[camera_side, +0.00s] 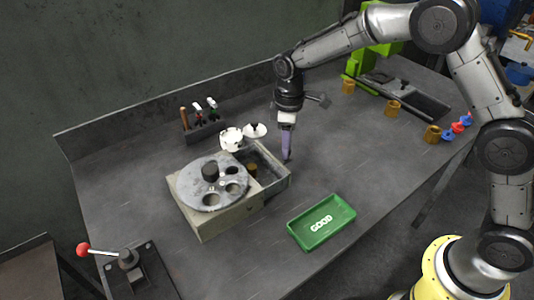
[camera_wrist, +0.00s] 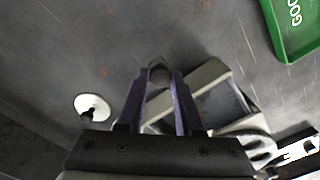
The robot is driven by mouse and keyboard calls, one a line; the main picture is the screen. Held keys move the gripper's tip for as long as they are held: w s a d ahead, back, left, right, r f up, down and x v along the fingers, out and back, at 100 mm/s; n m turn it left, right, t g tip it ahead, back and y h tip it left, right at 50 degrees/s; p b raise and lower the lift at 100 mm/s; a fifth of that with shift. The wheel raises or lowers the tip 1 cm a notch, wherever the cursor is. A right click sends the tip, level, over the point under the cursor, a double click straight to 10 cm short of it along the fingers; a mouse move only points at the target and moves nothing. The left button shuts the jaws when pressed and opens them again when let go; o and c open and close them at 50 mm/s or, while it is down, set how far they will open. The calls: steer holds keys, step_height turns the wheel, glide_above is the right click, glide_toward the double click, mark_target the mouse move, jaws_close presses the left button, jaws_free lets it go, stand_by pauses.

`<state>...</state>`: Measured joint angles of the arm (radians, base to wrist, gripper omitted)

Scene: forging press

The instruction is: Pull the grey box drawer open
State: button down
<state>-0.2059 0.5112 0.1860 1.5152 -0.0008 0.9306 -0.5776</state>
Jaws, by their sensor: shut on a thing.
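The grey box (camera_side: 215,222) stands on the table under a round grey plate with holes. Its drawer (camera_side: 278,183) extends out of the box toward the upper right, and its dark interior shows. A brown cylinder (camera_side: 252,169) is visible in it. In the wrist view the drawer's pale rim (camera_wrist: 190,90) lies just right of the fingers. My gripper (camera_side: 287,156) points down at the drawer's outer end. In the wrist view its purple fingers (camera_wrist: 160,76) are shut on a small round grey knob (camera_wrist: 160,76) at the drawer front. The knob is hidden in the side view.
A green tray marked GOOD (camera_side: 321,222) lies in front of the drawer. A white funnel-like piece (camera_side: 255,131) and a tool rack (camera_side: 204,122) are behind. Bare table lies right of the drawer.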

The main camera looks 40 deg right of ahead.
steer(key=shift+d, duration=0.8)
steer(key=c, duration=0.6)
jaws_free()
step_height(320, 180, up, 14)
steer(key=shift+f, duration=0.1)
